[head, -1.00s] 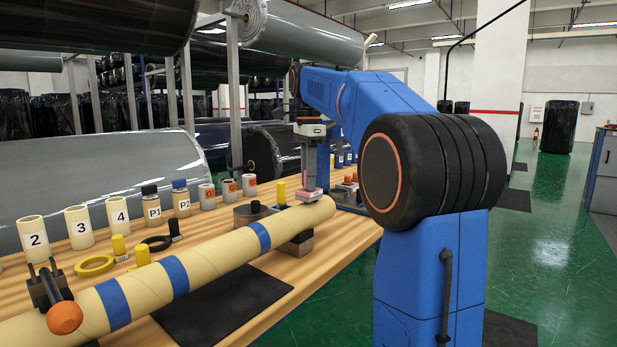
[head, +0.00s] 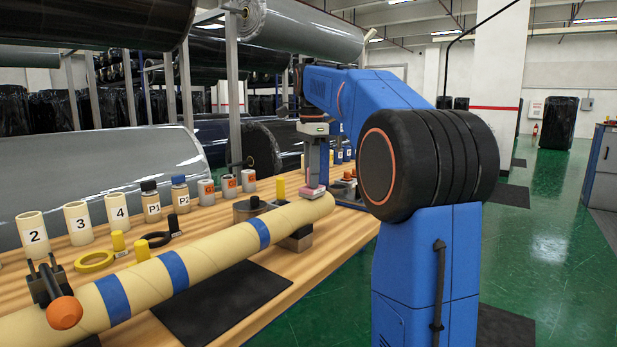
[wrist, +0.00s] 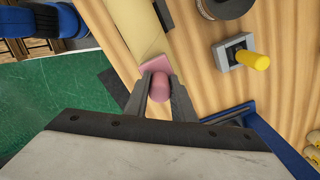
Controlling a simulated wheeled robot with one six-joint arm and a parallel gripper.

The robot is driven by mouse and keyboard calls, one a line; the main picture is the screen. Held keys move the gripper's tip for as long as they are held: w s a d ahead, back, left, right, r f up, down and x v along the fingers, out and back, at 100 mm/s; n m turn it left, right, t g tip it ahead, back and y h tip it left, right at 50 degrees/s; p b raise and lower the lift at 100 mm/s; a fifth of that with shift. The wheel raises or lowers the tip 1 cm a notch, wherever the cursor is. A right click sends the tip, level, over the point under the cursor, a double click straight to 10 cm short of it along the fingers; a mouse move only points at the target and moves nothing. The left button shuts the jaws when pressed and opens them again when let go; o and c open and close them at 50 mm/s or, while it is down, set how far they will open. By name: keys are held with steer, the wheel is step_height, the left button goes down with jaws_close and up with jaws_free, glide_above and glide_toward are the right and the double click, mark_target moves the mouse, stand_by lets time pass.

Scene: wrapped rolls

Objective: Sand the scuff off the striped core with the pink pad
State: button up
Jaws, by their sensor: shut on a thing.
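The striped core (head: 215,252) is a long cream tube with blue bands, lying along the bench on supports. The pink pad (head: 313,193) is at the core's far end, against its upper side, though exact contact is hard to judge. My gripper (head: 316,178) points down over it. In the wrist view my gripper (wrist: 160,84) is shut on the pad's rounded pink handle (wrist: 160,90). The flat pink pad (wrist: 153,61) lies beyond the fingertips, at the end of the core (wrist: 132,22). I cannot make out the scuff; the pad or gripper may hide it.
A clamp with an orange knob (head: 65,312) holds the core's near end. Numbered cups (head: 77,223), bottles (head: 151,202) and a yellow ring (head: 95,261) stand behind the core. A dark mat (head: 220,303) lies in front. Green floor (head: 545,260) is open to the right.

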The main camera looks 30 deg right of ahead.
steer(key=shift+w+d, duration=0.2)
steer(key=shift+d, duration=0.35)
steer(key=shift+w+d, duration=0.2)
steer(key=shift+d, duration=0.35)
steer(key=shift+a, duration=0.15)
steer(key=shift+s+a+f, duration=0.1)
steer(key=shift+s+a, duration=0.15)
steer(key=shift+a, duration=0.35)
steer(key=shift+s+a+f, duration=0.1)
steer(key=shift+s+a, duration=0.15)
steer(key=shift+a, duration=0.3)
steer(key=shift+s+a, duration=0.25)
steer(key=shift+a, duration=0.35)
steer(key=shift+r, duration=3.1)
